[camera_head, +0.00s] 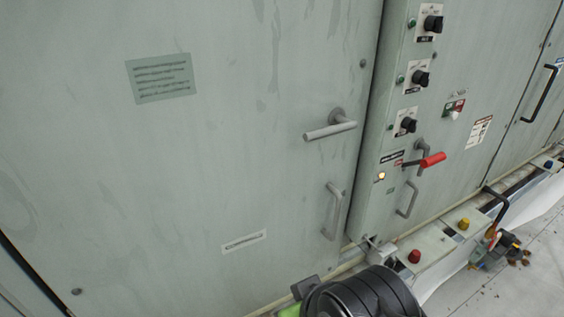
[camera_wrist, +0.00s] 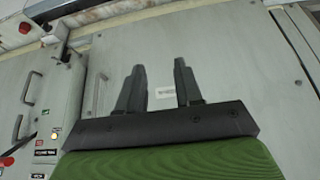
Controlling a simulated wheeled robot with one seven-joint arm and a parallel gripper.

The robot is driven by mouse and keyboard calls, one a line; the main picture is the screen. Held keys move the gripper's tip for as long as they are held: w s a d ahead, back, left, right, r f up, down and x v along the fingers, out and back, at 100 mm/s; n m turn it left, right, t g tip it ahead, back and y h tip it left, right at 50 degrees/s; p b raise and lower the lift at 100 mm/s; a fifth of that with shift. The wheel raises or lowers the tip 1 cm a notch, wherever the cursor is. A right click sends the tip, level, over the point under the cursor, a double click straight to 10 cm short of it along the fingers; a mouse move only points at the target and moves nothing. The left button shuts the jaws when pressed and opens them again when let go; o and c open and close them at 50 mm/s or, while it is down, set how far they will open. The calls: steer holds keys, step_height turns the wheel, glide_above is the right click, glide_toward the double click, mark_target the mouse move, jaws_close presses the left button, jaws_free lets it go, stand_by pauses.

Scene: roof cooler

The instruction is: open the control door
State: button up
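A large pale green door (camera_head: 250,190) fills the left of the head view. It sits flush and looks closed. It carries a grey lever handle (camera_head: 330,129), lying nearly level, and a grey pull handle (camera_head: 333,211) below it. To its right is a narrow control panel (camera_head: 370,205) with black knobs and a red-gripped lever (camera_head: 432,160). I cannot tell which of these is meant by the control door. In the wrist view, my gripper (camera_wrist: 160,80) has its two black fingers apart with nothing between them. The door (camera_wrist: 220,60) and its pull handle (camera_wrist: 98,92) lie beyond the fingers, apart from them.
A low ledge along the base carries a red button (camera_head: 414,256) and a yellow button (camera_head: 463,223). A dark tool-like clutter (camera_head: 495,248) lies on the floor at the right. Another cabinet door has a black handle (camera_head: 540,93). The space before the large door is clear.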

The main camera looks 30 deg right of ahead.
steer(key=w+d+f+m+g+y+p, duration=0.1)
steer(key=w+d+f+m+y, duration=0.3)
steer(key=m, duration=0.4)
steer(key=w+d+f+m+g+y, duration=0.1)
steer(key=w+d+f+m, duration=0.3)
steer(key=f+m, duration=0.3)
steer(key=s+d+r+m+t+h+p, duration=0.1)
steer(key=s+d+r+m+t, duration=0.1)
steer(key=d+m+t, duration=0.6)
steer(key=s+d+r+m+t, duration=0.1)
steer(key=d+r+m+t, duration=0.2)
steer(key=d+m+t, duration=0.5)
steer(key=m+g, duration=0.2)
glide_above(333, 237)
steer(key=shift+w+d+f, duration=0.2)
steer(key=shift+w, duration=0.1)
jaws_close()
